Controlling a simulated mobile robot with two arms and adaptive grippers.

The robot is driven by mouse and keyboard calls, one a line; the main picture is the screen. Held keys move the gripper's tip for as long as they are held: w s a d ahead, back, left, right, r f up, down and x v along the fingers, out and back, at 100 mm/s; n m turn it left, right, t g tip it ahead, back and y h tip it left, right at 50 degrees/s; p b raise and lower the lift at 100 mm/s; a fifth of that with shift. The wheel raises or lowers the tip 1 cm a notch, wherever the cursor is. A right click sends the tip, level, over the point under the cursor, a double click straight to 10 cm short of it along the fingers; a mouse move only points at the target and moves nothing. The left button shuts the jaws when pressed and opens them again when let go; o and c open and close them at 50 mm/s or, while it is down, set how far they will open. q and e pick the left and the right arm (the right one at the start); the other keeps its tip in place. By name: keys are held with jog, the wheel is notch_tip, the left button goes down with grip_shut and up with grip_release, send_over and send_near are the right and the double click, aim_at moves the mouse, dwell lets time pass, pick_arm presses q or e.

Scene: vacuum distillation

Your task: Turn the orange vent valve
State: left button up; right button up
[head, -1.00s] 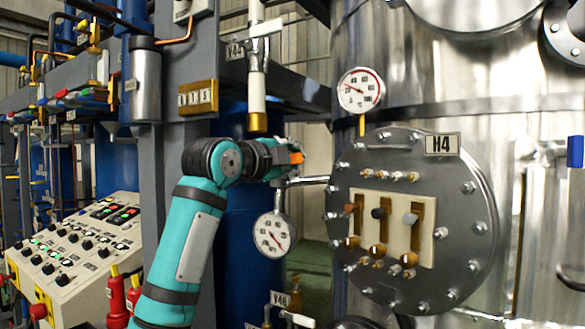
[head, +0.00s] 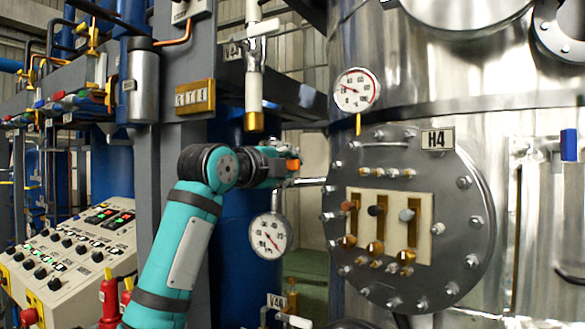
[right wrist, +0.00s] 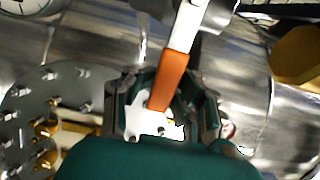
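The orange vent valve handle (head: 293,164) shows as a small orange tip at the end of my right gripper (head: 282,166) in the head view. In the right wrist view the orange grip (right wrist: 169,80) on a white lever (right wrist: 188,28) runs down between the two fingers of my right gripper (right wrist: 164,98). The fingers stand apart on either side of the grip, and a gap shows beside it. Whether either finger touches it is unclear. The valve body is mostly hidden in the head view. My left gripper is not in view.
A gauge (head: 271,236) hangs just below the gripper. A round flange (head: 450,255) with the H4 plate (head: 437,139) is to the right on the steel vessel. A white pipe with a brass end (head: 254,121) hangs close above. A control panel (head: 70,255) stands at left.

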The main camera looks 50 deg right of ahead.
jog(key=o, duration=0.7)
jog(key=shift+a+f, duration=0.1)
jog(key=shift+a, duration=0.6)
jog(key=s+a, duration=0.1)
jog(key=a, duration=1.1)
